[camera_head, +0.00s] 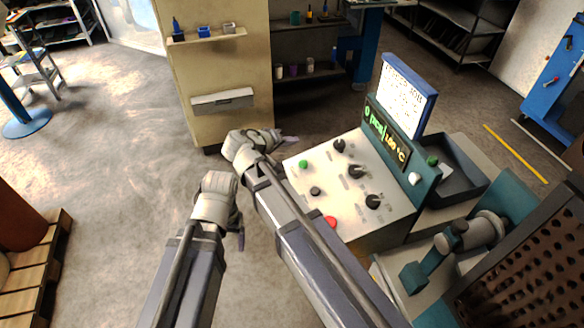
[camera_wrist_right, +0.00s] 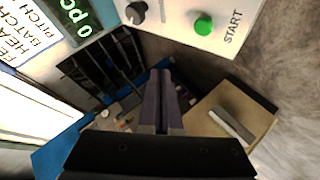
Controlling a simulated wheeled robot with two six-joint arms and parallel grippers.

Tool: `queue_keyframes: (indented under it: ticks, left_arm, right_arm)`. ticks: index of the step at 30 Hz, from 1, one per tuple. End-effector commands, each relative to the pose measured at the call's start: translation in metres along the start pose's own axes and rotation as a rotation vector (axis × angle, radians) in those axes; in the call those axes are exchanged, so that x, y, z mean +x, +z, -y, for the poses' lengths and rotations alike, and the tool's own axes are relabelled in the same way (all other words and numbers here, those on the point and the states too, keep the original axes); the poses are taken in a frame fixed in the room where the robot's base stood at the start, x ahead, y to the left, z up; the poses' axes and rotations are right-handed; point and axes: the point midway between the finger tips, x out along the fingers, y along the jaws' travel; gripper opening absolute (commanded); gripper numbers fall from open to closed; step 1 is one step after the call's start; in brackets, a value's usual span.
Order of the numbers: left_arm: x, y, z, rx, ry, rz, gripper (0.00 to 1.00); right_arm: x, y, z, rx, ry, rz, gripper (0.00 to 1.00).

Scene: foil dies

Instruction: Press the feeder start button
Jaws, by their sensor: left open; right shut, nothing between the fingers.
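The green button (camera_head: 303,163) sits at the far left corner of the grey control panel (camera_head: 328,201). In the right wrist view the green button (camera_wrist_right: 204,25) has the word START beside it. My right gripper (camera_head: 288,139) is just beyond the panel's far left edge, near the green button but apart from it. Its fingers (camera_wrist_right: 163,100) are shut together with nothing between them. My left gripper (camera_head: 240,232) hangs over the floor left of the panel; its fingers are open, small and partly hidden in the head view.
The panel also bears several black knobs (camera_head: 357,171) and a red button (camera_head: 331,222). A lit green display (camera_head: 385,135) and a blue-framed sign (camera_head: 403,95) stand behind it. A beige cabinet (camera_head: 220,70) stands beyond. Floor at left is clear near the arms; a pallet (camera_head: 35,245) lies farther left.

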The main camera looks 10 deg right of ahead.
Motion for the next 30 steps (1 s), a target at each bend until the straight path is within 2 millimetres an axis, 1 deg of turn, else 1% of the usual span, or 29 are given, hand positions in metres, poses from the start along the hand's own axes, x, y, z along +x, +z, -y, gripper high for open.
queue_keyframes:
  ticks: [4, 12, 17, 23, 30]
  left_arm:
    - [0.001, 0.000, 0.000, 0.000, 0.000, 0.000, 0.81]
    - [0.001, 0.000, 0.000, 0.000, 0.000, 0.000, 0.81]
    - [0.005, 0.000, 0.000, 0.000, 0.000, 0.000, 0.81]
    - [0.019, -0.001, -0.002, 0.000, 0.000, 0.000, 0.81]
    - [0.048, -0.003, -0.005, 0.000, 0.000, 0.000, 0.81]
  right_arm:
    - [0.001, -0.003, -0.001, 0.002, 0.011, -0.009, 0.00]
    - [0.001, -0.003, -0.001, 0.002, 0.010, -0.008, 0.00]
    - [0.004, -0.001, 0.001, 0.002, 0.010, -0.007, 0.00]
    - [0.013, 0.007, 0.009, 0.002, 0.009, -0.007, 0.00]
    - [0.035, 0.023, 0.025, 0.002, 0.009, -0.007, 0.00]
